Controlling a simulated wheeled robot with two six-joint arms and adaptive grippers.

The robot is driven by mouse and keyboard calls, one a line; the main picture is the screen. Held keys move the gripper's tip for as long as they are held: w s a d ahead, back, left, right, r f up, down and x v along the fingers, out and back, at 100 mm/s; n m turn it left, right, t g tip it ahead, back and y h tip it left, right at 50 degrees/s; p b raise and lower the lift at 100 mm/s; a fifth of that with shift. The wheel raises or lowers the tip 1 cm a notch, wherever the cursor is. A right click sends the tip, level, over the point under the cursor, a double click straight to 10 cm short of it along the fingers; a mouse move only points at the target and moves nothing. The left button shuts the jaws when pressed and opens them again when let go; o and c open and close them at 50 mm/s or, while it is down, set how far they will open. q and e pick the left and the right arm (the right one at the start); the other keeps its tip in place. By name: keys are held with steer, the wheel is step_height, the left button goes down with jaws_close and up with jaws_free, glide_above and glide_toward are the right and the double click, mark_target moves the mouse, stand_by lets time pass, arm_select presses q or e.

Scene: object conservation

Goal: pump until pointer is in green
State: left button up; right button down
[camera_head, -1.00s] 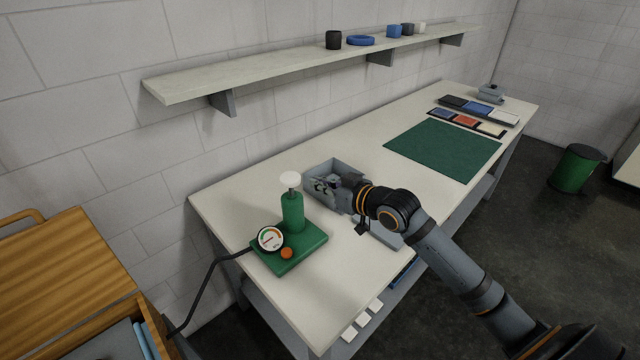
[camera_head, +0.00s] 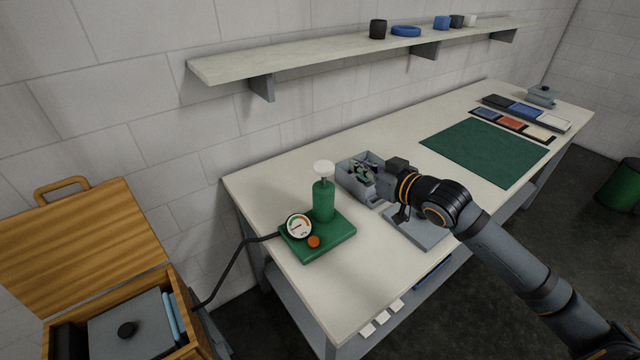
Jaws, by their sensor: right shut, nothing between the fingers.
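The green pump (camera_head: 323,201) stands upright on its green base (camera_head: 334,243) at the near left part of the table. Its white knob (camera_head: 324,167) is up on a short rod. The round gauge (camera_head: 299,226) faces me at the front of the base; its pointer is too small to read surely. An orange button (camera_head: 313,242) sits beside the gauge. My right gripper (camera_head: 362,174) is shut and empty, to the right of the knob and apart from it, over the grey bin. My left gripper is out of view.
A grey bin (camera_head: 346,185) stands right of the pump, and a grey plate (camera_head: 424,238) lies under my right arm. A black hose runs from the pump toward the open wooden box (camera_head: 90,225). A green mat (camera_head: 484,151) lies farther back. A shelf (camera_head: 300,55) hangs above.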

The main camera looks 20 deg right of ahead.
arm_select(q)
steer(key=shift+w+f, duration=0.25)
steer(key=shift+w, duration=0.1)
arm_select(e)
steer(key=shift+s+a+r, duration=0.15)
steer(key=shift+a+r, duration=0.05)
steer(key=shift+r, duration=0.35)
steer(key=p, duration=0.3)
glide_above(330, 170)
steer(key=f, duration=0.2)
step_height(330, 170, down, 3)
steer(key=shift+r, duration=0.2)
steer(key=shift+s+d+f+p, duration=0.2)
steer(key=shift+f+p, duration=0.1)
steer(key=shift+f, duration=0.45)
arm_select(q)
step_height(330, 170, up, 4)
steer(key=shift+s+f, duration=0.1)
